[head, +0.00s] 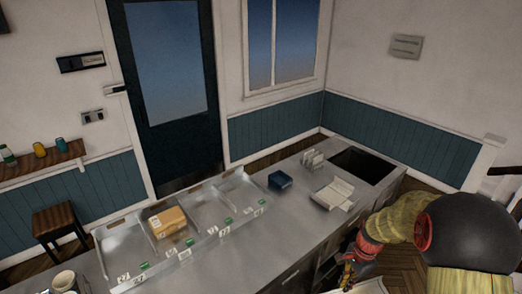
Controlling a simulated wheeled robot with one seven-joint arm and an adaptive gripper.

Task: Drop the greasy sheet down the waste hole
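The waste hole (364,166) is a dark rectangular opening at the far right end of the steel counter. My gripper (347,275) is low at the right, beside the counter's front edge and well short of the hole. A pale sheet-like piece (370,287) shows just under my gripper, cut off by the bottom edge of the picture; it may be the greasy sheet. My fingertips are small and partly hidden, so I cannot tell whether they hold it. A pale, open folded carton or paper (333,194) lies on the counter in front of the hole.
A divided steel tray (126,243) with a cardboard box (167,221) fills the left. Cups (64,281) stand at lower left. Bare counter (285,232) lies in the middle.

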